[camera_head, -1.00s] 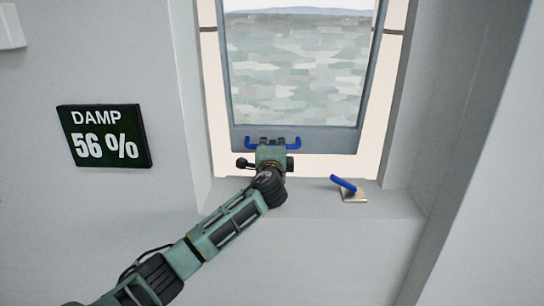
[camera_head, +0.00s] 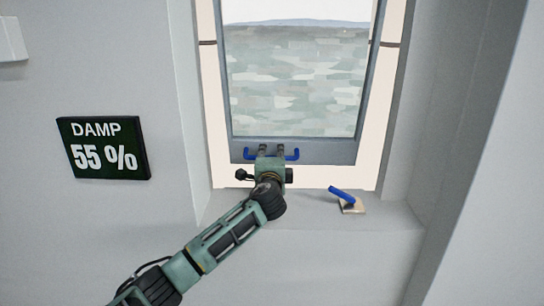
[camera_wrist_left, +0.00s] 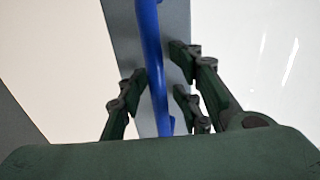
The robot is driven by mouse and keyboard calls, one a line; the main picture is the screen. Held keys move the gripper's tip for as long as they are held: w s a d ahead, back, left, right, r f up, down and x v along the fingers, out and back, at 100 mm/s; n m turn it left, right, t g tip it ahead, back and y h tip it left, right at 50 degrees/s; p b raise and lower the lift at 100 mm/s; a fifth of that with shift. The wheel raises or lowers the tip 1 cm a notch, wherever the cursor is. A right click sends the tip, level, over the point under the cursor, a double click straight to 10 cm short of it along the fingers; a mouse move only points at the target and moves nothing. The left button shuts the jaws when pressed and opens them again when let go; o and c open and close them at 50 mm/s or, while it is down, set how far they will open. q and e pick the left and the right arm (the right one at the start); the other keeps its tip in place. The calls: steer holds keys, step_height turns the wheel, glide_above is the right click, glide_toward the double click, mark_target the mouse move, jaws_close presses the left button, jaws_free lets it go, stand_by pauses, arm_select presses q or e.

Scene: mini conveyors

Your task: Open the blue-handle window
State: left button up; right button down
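The window sash (camera_head: 290,149) is a grey frame with a pane that looks out on water. A blue bar handle (camera_head: 293,154) runs along its bottom rail. My left gripper (camera_head: 272,149) is at the middle of this handle. In the left wrist view, the dark fingers of the left gripper (camera_wrist_left: 162,82) stand on both sides of the blue bar (camera_wrist_left: 152,50). Narrow gaps show beside the bar on the right; contact on the left is unclear. My right gripper is not in view.
A blue lever (camera_head: 342,195) on a beige base sits on the window sill (camera_head: 300,208), right of my arm. A dark sign (camera_head: 104,147) on the left wall reads DAMP 55 %. The deep window recess bounds the space on both sides.

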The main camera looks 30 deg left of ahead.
arm_select(q)
steer(key=v, duration=1.2)
steer(key=shift+f, duration=0.1)
